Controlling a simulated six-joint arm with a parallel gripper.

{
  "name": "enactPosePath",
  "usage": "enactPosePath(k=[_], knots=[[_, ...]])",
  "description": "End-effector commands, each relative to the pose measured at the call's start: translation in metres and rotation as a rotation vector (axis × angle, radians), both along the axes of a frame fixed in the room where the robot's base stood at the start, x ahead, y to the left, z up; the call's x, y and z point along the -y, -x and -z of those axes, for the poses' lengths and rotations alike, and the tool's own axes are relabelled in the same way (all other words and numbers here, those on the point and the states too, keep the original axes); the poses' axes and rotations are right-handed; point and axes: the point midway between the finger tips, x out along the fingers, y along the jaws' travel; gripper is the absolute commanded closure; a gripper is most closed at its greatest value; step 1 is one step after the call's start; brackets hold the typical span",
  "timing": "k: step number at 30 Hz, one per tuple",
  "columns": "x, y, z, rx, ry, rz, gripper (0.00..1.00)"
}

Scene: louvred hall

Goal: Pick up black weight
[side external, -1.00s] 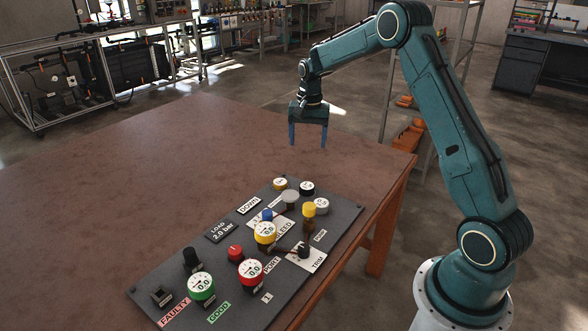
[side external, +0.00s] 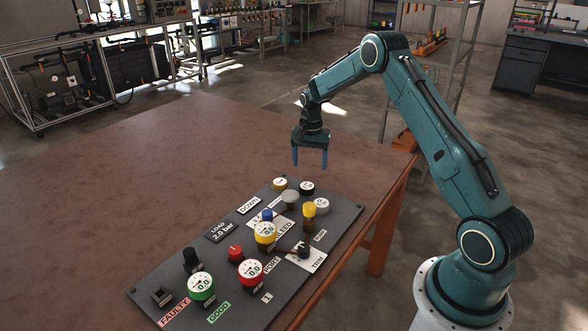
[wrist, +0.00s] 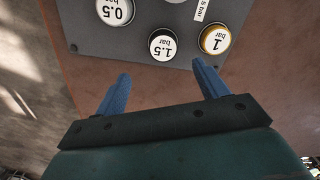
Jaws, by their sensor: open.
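The black weight (side external: 307,188) sits at the far end of the dark panel, with a white top. In the wrist view the black weight (wrist: 163,46) reads "1.5 bar" and lies just beyond the fingertips, between their lines. My gripper (side external: 310,164) is open and empty, pointing down above the far edge of the panel, apart from the weight. Its two blue fingers also show in the wrist view (wrist: 160,72).
A yellow weight (wrist: 215,39) marked "1 bar" stands right of the black one in the wrist view, and a grey "0.5 bar" weight (wrist: 115,10) left. The panel (side external: 225,262) also carries gauges and knobs. The brown table (side external: 130,175) is clear at left.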

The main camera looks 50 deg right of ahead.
Motion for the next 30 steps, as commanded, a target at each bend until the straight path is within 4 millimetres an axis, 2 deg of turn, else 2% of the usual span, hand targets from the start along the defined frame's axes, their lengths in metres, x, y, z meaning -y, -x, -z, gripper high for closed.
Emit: enactPosePath(k=[6, 20, 30], knots=[[0.0, 0.0, 0.029, -0.001, -0.001, 0.0, 0.28], [-0.001, -0.001, 0.042, 0.0, 0.0, -0.001, 0.28], [-0.003, -0.005, 0.078, -0.001, -0.001, 0.0, 0.28]])
